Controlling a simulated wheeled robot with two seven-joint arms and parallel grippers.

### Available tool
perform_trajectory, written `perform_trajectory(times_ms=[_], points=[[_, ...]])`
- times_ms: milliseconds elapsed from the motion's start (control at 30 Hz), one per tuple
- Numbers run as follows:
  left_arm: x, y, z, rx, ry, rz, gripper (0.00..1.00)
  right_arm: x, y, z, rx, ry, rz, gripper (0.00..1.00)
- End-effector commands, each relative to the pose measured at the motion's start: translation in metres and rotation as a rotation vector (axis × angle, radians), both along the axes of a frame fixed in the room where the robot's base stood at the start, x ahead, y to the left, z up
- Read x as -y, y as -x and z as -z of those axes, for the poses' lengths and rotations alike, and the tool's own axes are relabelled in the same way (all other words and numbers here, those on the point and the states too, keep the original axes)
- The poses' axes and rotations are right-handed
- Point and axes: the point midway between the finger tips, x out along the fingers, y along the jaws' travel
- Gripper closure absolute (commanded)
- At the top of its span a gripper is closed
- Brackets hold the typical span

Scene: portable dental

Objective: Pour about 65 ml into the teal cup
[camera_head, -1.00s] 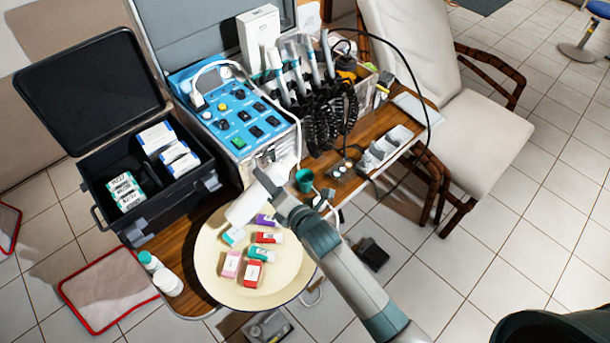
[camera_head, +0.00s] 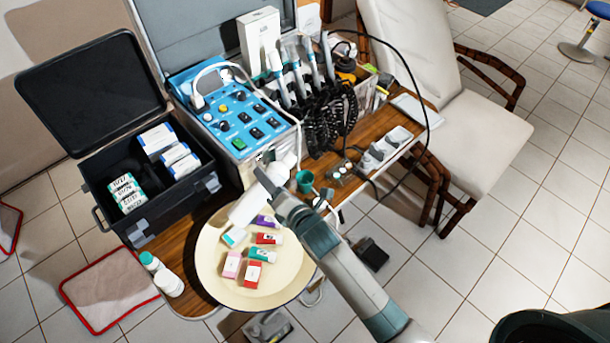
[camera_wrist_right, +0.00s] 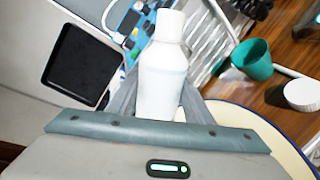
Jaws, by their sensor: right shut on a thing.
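The teal cup (camera_head: 305,181) stands upright on the wooden table in the head view. It also shows at the right of the right wrist view (camera_wrist_right: 252,60). My right gripper (camera_head: 268,188) is shut on a white bottle (camera_head: 248,206), which is tilted, its neck end toward the cup and close to its left side. In the right wrist view the bottle (camera_wrist_right: 162,78) lies between the fingers, with its neck at the top of the picture. I see no stream of liquid, and the cup's inside is too small to read. My left gripper is not in view.
A round cream tray (camera_head: 212,262) with several small boxes lies below the bottle. A blue control unit (camera_head: 240,118) stands behind the cup. Coiled hoses (camera_head: 330,120) hang nearby. A white cap (camera_wrist_right: 301,95) lies near the cup. A white bottle with green cap (camera_head: 168,283) stands left.

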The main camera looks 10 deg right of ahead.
Motion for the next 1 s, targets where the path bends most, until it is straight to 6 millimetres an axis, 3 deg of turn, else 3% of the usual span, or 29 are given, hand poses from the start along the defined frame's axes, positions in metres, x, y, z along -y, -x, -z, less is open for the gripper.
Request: perform_trajectory(times_ms=[233,433,633,1000], points=[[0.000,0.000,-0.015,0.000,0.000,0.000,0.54,0.006,-0.004,-0.017,0.070,0.111,-0.001,0.82],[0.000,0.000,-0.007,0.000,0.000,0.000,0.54,0.013,-0.009,-0.009,0.143,0.233,-0.002,0.82],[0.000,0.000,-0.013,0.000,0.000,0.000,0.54,0.019,-0.012,-0.021,0.219,0.355,-0.003,0.82],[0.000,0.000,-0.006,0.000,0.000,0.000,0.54,0.016,-0.011,-0.030,0.359,0.584,-0.006,0.82]])
